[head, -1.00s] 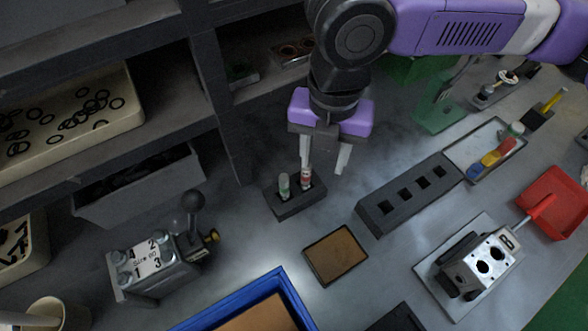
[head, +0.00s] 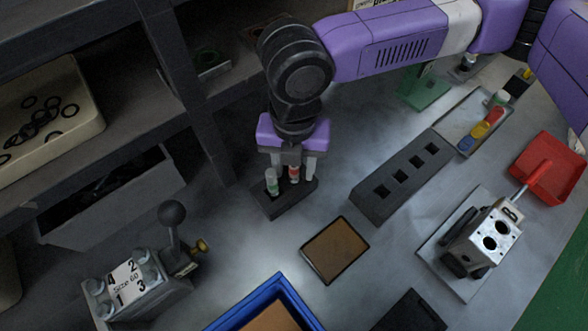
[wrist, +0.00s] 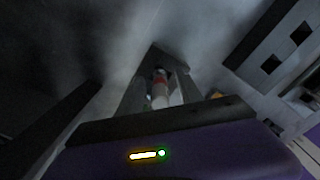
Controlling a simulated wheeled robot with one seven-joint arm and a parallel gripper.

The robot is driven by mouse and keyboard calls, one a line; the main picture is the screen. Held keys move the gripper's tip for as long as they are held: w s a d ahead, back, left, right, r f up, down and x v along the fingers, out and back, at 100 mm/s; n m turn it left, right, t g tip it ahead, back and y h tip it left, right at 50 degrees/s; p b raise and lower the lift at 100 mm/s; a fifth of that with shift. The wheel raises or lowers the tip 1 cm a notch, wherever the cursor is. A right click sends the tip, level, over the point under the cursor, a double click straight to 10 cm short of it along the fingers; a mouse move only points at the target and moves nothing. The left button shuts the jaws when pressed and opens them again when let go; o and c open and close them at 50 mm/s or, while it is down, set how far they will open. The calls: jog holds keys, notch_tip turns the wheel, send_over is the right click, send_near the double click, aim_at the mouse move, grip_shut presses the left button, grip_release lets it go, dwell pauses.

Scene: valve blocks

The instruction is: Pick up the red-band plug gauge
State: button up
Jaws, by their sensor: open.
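The red-band plug gauge (head: 294,174) stands upright in a small dark holder block (head: 282,203) in the head view. The green-band plug gauge (head: 271,181) stands beside it to the left in the same block. My gripper (head: 293,170) is open and pointing down over the block, with its fingers on either side of the red-band gauge's upper part. In the wrist view the red-band gauge (wrist: 160,88) shows between the two fingers, its red band visible. Whether a finger touches it cannot be told. The gauge's lower end is hidden in the block.
A dark block with several square holes (head: 402,178) lies to the right. A brown-topped tray (head: 335,250) and a blue-rimmed bin (head: 283,287) are in front. A valve block with a lever (head: 137,284) stands at front left. Shelving posts (head: 213,150) rise close on the left.

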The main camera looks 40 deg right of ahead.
jog(key=shift+f, duration=0.2)
grip_shut()
jog(key=shift+r, duration=0.1)
